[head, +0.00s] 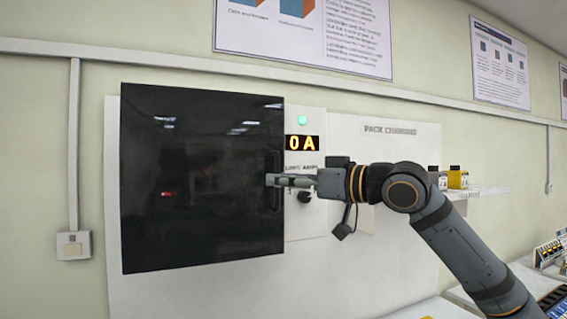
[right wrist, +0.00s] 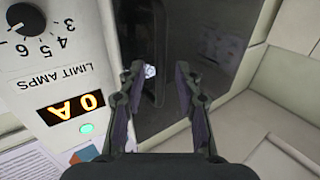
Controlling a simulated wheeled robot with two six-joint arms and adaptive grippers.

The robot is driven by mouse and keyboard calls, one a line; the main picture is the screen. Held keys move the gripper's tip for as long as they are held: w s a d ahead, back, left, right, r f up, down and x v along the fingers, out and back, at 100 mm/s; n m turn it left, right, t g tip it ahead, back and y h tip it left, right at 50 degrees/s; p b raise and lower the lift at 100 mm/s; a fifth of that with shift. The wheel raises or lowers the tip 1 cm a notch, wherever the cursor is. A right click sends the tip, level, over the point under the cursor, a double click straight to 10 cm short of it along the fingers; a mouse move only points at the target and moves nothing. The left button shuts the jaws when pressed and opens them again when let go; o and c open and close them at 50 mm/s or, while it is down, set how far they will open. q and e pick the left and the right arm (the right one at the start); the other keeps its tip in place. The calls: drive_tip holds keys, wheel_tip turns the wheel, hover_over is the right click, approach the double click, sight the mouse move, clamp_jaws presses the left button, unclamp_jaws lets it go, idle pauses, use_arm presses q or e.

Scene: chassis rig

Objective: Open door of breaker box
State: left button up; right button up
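The breaker box door (head: 195,190) is a large glossy black panel on the left of the head view. It looks closed. Its dark handle (head: 277,162) is near its right edge and shows in the right wrist view (right wrist: 157,55) as a dark bar. My right gripper (head: 270,180) is at the lower part of the handle. In the right wrist view my right gripper (right wrist: 160,72) is open, its fingers apart, with the handle between their lines, closer to the left finger. I cannot tell whether a finger touches it. My left gripper is not in view.
Right of the door is a control panel with a green light (head: 302,120), an amber "0 A" display (head: 302,143) and a black knob (head: 304,196), close to my gripper. A shelf (head: 485,192) holds small yellow-and-black items.

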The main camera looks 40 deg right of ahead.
drive_tip(key=shift+w+a, duration=0.1)
drive_tip(key=shift+w, duration=0.15)
clamp_jaws()
idle(0.3)
